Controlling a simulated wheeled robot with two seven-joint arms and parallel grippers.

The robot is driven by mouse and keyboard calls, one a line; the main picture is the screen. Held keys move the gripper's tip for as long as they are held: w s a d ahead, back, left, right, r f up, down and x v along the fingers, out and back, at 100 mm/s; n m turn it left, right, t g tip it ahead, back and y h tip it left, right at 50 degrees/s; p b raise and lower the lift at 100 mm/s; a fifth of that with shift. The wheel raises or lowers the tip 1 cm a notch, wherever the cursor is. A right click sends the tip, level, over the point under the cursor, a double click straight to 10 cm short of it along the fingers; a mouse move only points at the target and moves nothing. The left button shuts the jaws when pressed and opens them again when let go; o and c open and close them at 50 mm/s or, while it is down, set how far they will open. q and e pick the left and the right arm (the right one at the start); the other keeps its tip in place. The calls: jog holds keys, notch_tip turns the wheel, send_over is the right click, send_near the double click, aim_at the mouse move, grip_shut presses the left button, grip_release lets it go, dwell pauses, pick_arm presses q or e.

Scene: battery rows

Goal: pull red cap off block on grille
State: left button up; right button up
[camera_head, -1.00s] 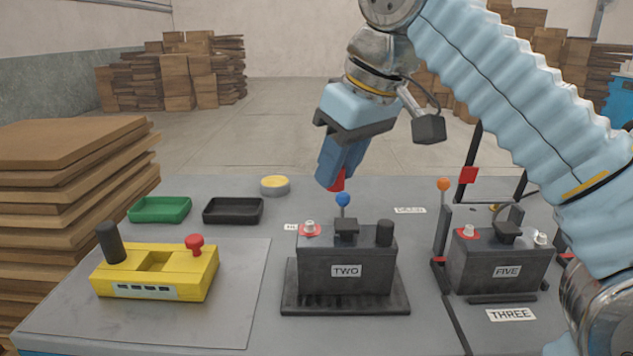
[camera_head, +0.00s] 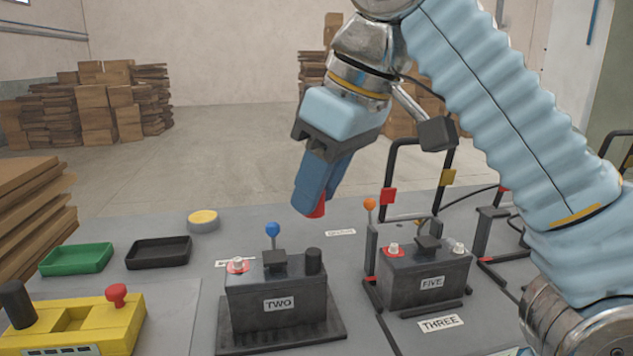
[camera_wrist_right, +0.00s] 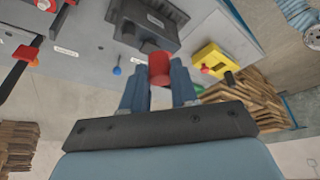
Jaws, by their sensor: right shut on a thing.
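My right gripper (camera_head: 314,211) is shut on a red cap (camera_head: 318,209), held in the air behind and above the blocks. In the right wrist view the red cap (camera_wrist_right: 159,68) sits between the fingertips. Block TWO (camera_head: 278,300) stands upright on a dark flat base (camera_head: 330,334). Its left post (camera_head: 237,265) is bare metal with a red ring; its right post has a black cap (camera_head: 314,261). Block FIVE (camera_head: 425,282) stands to the right, both its posts bare metal. My left gripper is not in view.
A blue-knobbed lever (camera_head: 272,230) and an orange-knobbed lever (camera_head: 370,205) stand by the blocks. A green tray (camera_head: 76,260), a black tray (camera_head: 158,252) and a yellow device (camera_head: 84,330) are at left. Dark frames (camera_head: 388,197) rise at right.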

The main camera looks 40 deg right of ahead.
jog(key=shift+r, duration=0.6)
dwell(0.4)
jog(key=o, duration=1)
jog(key=shift+o, duration=0.2)
jog(key=shift+f, duration=0.25)
